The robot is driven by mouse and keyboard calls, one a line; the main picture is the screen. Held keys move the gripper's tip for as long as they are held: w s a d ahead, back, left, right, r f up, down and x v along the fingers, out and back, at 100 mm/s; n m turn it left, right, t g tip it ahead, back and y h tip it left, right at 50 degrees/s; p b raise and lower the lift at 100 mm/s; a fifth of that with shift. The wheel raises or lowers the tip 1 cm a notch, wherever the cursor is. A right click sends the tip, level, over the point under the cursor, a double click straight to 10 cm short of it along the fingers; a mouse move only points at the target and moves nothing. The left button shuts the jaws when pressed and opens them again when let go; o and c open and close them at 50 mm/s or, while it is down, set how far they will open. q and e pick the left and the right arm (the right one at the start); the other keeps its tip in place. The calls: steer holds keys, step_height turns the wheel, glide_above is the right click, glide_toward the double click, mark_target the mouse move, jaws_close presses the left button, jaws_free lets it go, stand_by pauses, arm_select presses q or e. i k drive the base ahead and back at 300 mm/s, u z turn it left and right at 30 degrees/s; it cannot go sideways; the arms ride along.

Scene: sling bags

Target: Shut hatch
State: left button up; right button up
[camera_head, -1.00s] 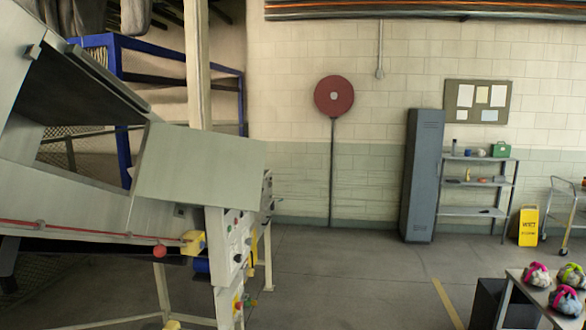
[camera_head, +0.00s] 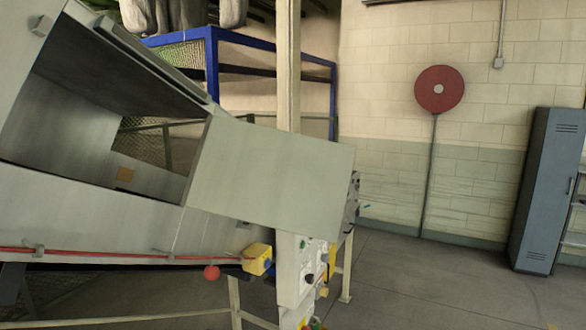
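The hatch (camera_head: 268,178) is a flat grey-green panel on the side of a large light-grey machine (camera_head: 85,205). It stands swung outward, to the right of a wide opening. Neither of my grippers shows in the head view.
A control panel (camera_head: 300,268) with buttons and a yellow box (camera_head: 257,258) sit below the hatch. A blue frame (camera_head: 212,65) stands behind. The floor (camera_head: 420,285) to the right is clear.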

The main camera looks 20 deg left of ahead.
mark_target(284, 181)
steer(key=i, duration=3.2)
steer(key=u, duration=4.25)
